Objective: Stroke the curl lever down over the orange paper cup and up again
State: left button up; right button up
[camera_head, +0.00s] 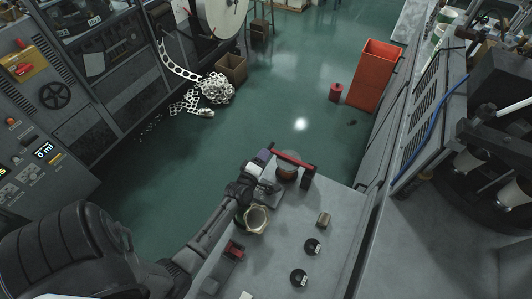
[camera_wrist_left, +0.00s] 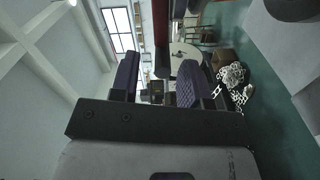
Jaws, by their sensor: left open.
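The curl lever (camera_head: 292,158) is a red bar reaching across the top of a small press on the grey bench, with a dark post at its right end. The orange-brown paper cup (camera_head: 287,173) sits under the bar, its upper part partly covered. My left gripper (camera_head: 266,157) is open at the lever's left end. In the left wrist view the two purple-padded fingers (camera_wrist_left: 158,85) stand apart, with the red lever (camera_wrist_left: 160,35) showing upright in the gap between them. Whether a pad touches it I cannot tell. My right gripper is not in view.
The bench (camera_head: 275,265) also holds a pale round container (camera_head: 257,218), a red-topped device (camera_head: 234,250), a small brown block (camera_head: 323,219) and two dark discs (camera_head: 312,247). A red bin (camera_head: 375,75) and a scrap heap (camera_head: 216,88) stand on the green floor beyond.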

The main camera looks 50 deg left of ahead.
pick_arm(q)
jog(key=shift+v, duration=2.5)
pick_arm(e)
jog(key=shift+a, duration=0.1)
